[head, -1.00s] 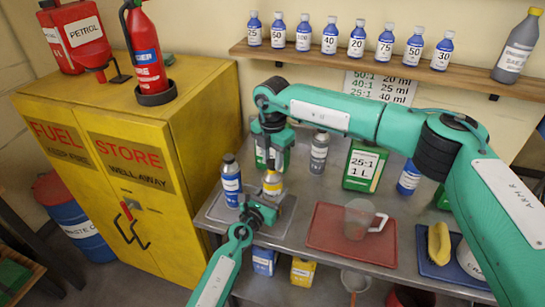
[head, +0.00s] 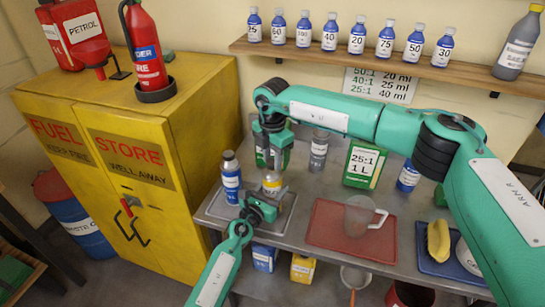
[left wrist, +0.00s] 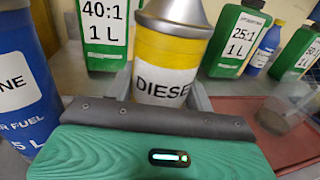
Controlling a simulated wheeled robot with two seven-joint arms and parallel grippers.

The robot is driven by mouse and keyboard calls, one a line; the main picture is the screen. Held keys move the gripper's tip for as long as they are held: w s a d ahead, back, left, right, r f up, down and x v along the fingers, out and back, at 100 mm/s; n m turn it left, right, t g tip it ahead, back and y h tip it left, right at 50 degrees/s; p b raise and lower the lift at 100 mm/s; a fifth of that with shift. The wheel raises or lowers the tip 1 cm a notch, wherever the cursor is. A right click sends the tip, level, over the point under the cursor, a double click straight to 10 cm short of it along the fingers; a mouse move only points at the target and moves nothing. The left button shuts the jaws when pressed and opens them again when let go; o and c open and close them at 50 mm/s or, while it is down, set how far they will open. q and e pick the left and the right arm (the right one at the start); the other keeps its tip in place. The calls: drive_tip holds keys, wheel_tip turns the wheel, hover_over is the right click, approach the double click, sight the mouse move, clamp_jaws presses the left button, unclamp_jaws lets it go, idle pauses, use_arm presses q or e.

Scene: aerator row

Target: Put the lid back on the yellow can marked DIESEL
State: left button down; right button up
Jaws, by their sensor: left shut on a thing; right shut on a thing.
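The yellow can marked DIESEL (left wrist: 165,65) stands upright with a silver sloping top in the left wrist view. It also shows in the head view (head: 272,184), on a grey tray (head: 287,212) at the left of the metal bench. My left gripper (head: 267,197) is shut around the can's body from the front. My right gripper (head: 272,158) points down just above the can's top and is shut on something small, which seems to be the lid. The lid is hidden by the gripper, and I cannot tell whether it touches the can.
A blue bottle (head: 231,178) stands close left of the can. Behind are a green 40:1 can (left wrist: 103,30), a grey bottle (head: 318,152) and a green 25:1 can (head: 364,164). A clear jug (head: 358,215) stands on a red tray (head: 325,222) to the right.

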drive_tip(key=m, duration=1.1)
drive_tip(key=o, duration=1)
drive_tip(key=shift+r, duration=0.1)
drive_tip(key=shift+r, duration=2.15)
